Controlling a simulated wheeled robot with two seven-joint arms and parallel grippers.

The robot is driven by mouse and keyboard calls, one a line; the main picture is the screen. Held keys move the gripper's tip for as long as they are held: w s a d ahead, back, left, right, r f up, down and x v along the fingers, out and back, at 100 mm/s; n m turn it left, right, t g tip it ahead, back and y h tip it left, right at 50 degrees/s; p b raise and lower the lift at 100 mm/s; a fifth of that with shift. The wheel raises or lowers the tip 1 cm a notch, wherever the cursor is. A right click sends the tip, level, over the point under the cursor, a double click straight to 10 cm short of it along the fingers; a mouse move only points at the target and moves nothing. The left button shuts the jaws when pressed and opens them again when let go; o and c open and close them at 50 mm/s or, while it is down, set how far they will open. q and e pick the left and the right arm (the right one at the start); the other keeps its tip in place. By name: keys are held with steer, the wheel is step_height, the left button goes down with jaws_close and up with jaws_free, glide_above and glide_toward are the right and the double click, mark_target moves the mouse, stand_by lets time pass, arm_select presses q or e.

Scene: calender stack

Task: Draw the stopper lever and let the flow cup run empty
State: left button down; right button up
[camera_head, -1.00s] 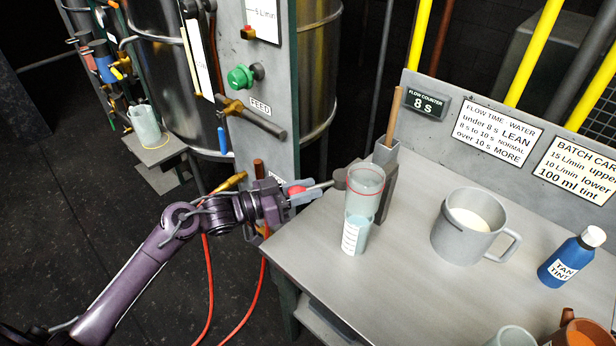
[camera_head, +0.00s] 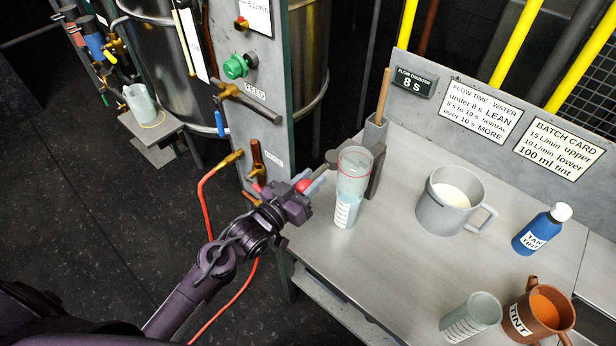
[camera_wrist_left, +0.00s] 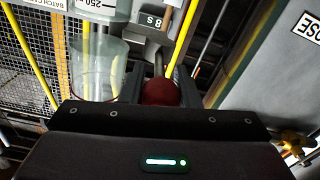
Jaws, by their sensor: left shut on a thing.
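The clear flow cup (camera_head: 354,163) with a red ring line stands at the bench's left end, above a graduated beaker (camera_head: 345,214) holding pale liquid. I cannot tell the cup's level. My left gripper (camera_head: 308,185) is just left of the cup, shut on the red knob (camera_head: 303,186) of the stopper lever. The lever's rod is mostly hidden. In the left wrist view the red knob (camera_wrist_left: 160,92) sits between the fingers, with a clear vessel (camera_wrist_left: 96,72) to its left. The flow counter (camera_head: 413,82) reads 8 s. My right gripper is out of view.
A grey mug (camera_head: 436,213) of white liquid, a blue tint bottle (camera_head: 536,232), an empty-looking beaker (camera_head: 470,320) and a brown tint jug (camera_head: 523,320) stand on the bench. The feed panel (camera_head: 272,60) with valves rises behind my left gripper. A red hose hangs beside it.

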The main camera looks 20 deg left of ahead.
arm_select(q)
steer(key=c, duration=1.1)
jaws_free()
steer(key=shift+d, duration=0.1)
steer(key=shift+s+a+f, duration=0.1)
steer(key=shift+s+a, duration=0.1)
steer(key=shift+s, duration=0.05)
steer(key=b+v, duration=0.1)
steer(key=v, duration=0.6)
